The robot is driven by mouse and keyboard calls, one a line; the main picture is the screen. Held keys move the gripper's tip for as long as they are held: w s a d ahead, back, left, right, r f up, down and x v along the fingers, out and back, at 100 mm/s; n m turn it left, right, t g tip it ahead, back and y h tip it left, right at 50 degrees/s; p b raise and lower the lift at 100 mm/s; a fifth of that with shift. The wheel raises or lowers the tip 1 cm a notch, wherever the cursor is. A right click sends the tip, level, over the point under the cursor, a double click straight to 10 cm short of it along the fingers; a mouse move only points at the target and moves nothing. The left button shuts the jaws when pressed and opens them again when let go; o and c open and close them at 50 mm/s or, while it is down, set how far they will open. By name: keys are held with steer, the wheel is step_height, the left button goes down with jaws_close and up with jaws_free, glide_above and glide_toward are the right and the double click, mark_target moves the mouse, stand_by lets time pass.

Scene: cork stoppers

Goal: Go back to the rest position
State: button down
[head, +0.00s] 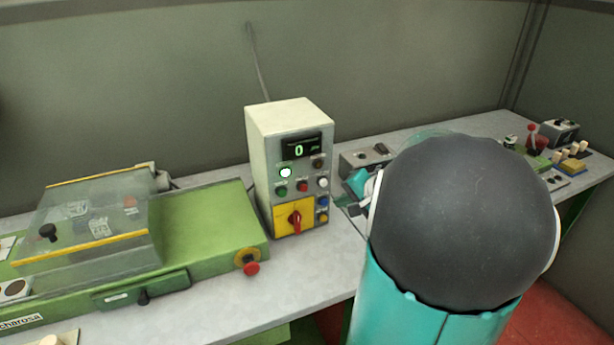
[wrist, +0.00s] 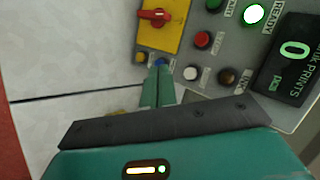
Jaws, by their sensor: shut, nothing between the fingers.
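My gripper (wrist: 158,74) shows in the wrist view with its two teal fingers together and nothing between them. Its tips overlap the lower edge of the control box (wrist: 216,62) in that picture, close to a blue button and a yellow one; I cannot tell whether they touch. In the head view my dark, rounded arm joint and teal link fill the right of centre and hide most of the gripper. The control box (head: 262,150) stands upright on the bench just left of my arm.
The box has a green-lit display, several buttons and a red rotary switch (head: 294,222) on a yellow plate. A green machine (head: 207,235) with a clear cover stands left on the grey bench (head: 318,268). Small devices and a red-handled tool (head: 533,137) are at the right.

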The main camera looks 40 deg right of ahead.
steer(key=w+a+r+n+g+y, duration=0.15)
steer(key=a+n, duration=0.25)
steer(key=a, duration=0.7)
steer(key=s+a+r+n+g+h, duration=0.1)
steer(key=s+a+n, duration=0.4)
steer(key=a, duration=0.6)
steer(key=s+a+r+n+g+h, duration=0.1)
steer(key=s+a+r+n, duration=0.2)
steer(key=a, duration=0.8)
steer(key=s+n, duration=0.2)
steer(key=shift+s+a+r+n+g, duration=0.2)
steer(key=shift+n+g, duration=0.1)
steer(key=shift+g, duration=0.05)
